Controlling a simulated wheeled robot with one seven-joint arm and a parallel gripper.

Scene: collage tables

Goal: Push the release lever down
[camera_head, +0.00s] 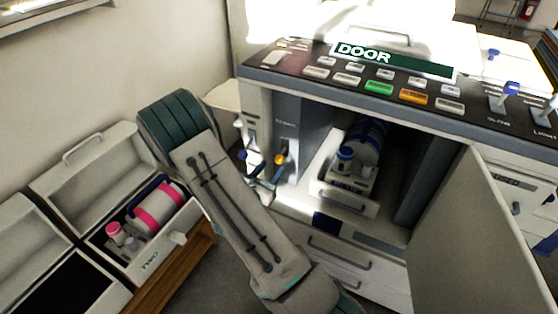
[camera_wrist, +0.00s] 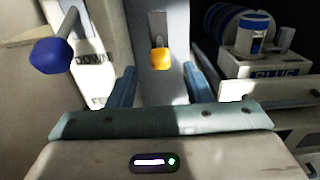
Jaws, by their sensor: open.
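A lever with a yellow-orange knob (camera_wrist: 160,55) is on the machine's left inner panel, and its knob also shows in the head view (camera_head: 280,160). I cannot read a label naming it the release lever. My gripper (camera_wrist: 158,84) is open, its two blue fingers apart and empty. In the wrist view the knob appears between and beyond the fingertips; I cannot tell if they touch it. A lever with a dark blue knob (camera_wrist: 51,55) stands left of the gripper, by a plate reading "DOWN" (camera_wrist: 93,62). My arm hides part of the machine's lower left front.
The machine's open bay holds a pulled-out tray (camera_head: 345,203) with a blue cartridge (camera_head: 367,140). Its door (camera_head: 480,240) is swung open on the right. A "DOOR" sign (camera_head: 390,58) tops the button panel. An open white case (camera_head: 190,222) with a pink-banded cartridge (camera_head: 158,208) sits left.

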